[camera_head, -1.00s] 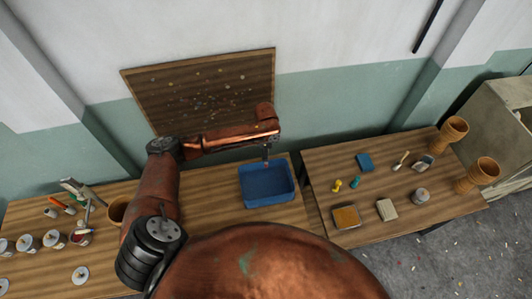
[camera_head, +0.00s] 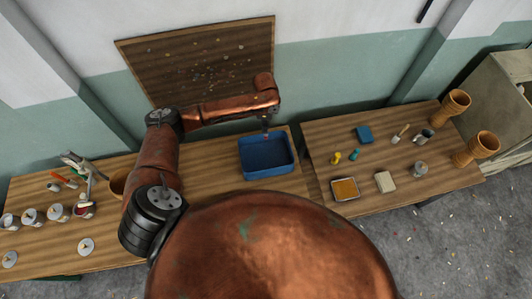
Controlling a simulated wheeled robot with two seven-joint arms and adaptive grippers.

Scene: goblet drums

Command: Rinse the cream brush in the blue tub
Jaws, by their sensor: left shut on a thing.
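The blue tub (camera_head: 256,175) stands on the left table, near its right end. My left gripper (camera_head: 265,133) hangs over the tub's back part, pointing down. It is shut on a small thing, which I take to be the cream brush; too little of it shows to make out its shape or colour. I cannot tell whether its tip touches the inside of the tub. My right gripper is not in view.
A spattered board (camera_head: 200,68) stands behind the left table. Several pots (camera_head: 31,216) and tools are at its left end.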

